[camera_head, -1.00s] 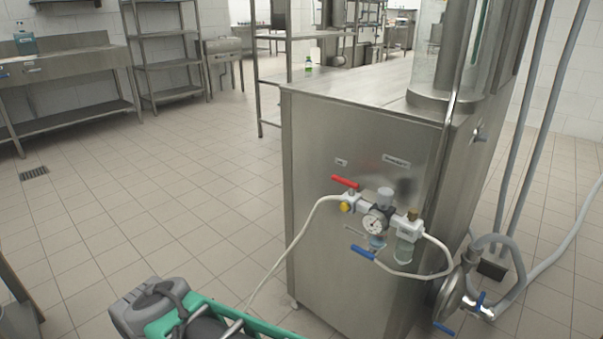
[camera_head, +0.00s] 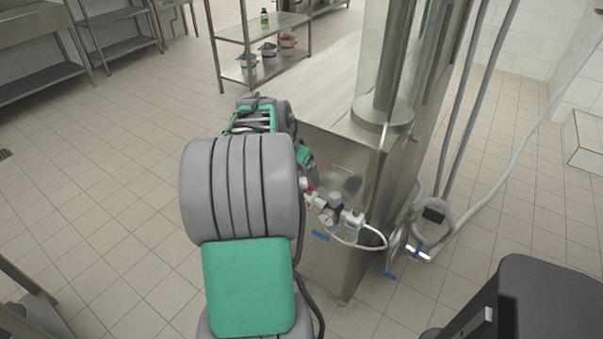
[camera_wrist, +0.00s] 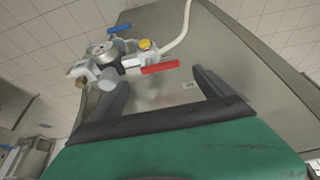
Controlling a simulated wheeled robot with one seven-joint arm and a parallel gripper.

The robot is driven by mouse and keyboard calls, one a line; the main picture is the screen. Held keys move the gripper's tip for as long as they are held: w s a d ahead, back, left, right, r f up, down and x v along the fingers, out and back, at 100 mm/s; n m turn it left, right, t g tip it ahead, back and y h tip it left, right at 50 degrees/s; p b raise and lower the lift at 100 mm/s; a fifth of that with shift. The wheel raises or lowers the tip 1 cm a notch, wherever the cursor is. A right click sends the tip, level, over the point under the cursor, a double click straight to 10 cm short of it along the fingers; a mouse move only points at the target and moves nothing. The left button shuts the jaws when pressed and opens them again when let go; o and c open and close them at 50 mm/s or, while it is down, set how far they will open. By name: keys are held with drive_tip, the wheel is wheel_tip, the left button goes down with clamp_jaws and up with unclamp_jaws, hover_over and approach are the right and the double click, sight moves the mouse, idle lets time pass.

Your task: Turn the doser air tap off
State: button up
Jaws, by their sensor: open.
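The air unit (camera_head: 335,215) sits on the side of the steel machine (camera_head: 330,262), with a gauge and small bowls. A lever with a red handle (camera_wrist: 160,68) shows in the wrist view, lying roughly across the picture beside a yellow knob (camera_wrist: 145,44). A blue handle (camera_wrist: 119,28) lies farther off, and also shows in the head view (camera_head: 320,235). I cannot read which lever is the doser air tap. My gripper (camera_wrist: 160,76) is open and empty, its fingertips spread on either side of the red handle's area, apparently short of it. My arm hides most of the red handle in the head view.
A pale hose (camera_wrist: 178,38) leaves the unit near the red handle. A pump with blue handles (camera_head: 417,250) and grey hoses stands at right. A glass cylinder (camera_head: 390,75) rises above the machine. A shelf rack (camera_head: 262,45) stands behind; tiled floor is open at left.

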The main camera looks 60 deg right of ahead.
sight(303, 183)
drive_tip(key=x, duration=0.5)
drive_tip(key=shift+a, duration=0.1)
drive_tip(key=shift+c, duration=0.3)
drive_tip(key=c, duration=1.3)
